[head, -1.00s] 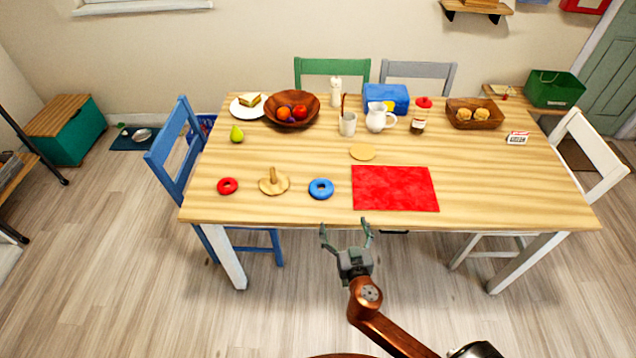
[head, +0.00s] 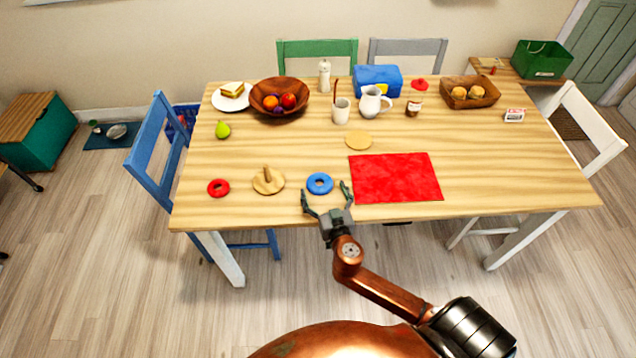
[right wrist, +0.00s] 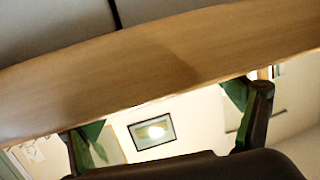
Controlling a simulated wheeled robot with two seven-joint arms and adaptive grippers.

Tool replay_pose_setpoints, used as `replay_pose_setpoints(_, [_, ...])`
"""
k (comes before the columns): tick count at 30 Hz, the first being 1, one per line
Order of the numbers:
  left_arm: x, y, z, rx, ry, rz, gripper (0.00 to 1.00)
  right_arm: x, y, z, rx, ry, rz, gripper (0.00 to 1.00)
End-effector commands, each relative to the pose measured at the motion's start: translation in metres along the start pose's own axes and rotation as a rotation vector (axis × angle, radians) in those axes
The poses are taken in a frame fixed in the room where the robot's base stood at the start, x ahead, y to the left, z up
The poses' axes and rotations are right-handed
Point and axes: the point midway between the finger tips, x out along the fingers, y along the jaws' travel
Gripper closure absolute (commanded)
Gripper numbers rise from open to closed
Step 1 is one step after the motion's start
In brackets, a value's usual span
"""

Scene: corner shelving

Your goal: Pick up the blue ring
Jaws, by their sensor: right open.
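The blue ring (head: 320,184) lies flat on the wooden table near its front edge. It is right of a wooden peg stand (head: 268,181) and left of the red mat. My right gripper (head: 325,190) is open and empty at the front edge of the table. Its two fingertips show on either side of the ring's near part in the head view; their height above the table is hard to tell. In the right wrist view the open fingers (right wrist: 168,125) show with nothing between them, and the ring cannot be made out there. My left gripper is in neither view.
A red ring (head: 218,188) lies left of the peg stand. The red mat (head: 394,178) lies to the right, and a round wooden disc (head: 358,141) lies behind. A bowl of fruit (head: 279,98), mug (head: 341,111) and pitcher (head: 371,102) stand farther back.

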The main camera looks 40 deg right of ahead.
Motion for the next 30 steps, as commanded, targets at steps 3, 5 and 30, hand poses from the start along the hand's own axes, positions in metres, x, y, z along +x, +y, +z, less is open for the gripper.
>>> replay_pose_setpoints(3, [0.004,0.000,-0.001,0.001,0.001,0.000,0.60,0.021,-0.004,-0.001,-0.004,0.004,-0.002,0.14])
replay_pose_setpoints(5, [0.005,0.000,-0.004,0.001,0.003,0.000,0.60,0.029,-0.004,0.000,-0.004,0.001,-0.002,0.14])
replay_pose_setpoints(30, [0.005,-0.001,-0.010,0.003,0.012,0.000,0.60,0.039,-0.005,0.000,0.000,-0.001,-0.005,0.47])
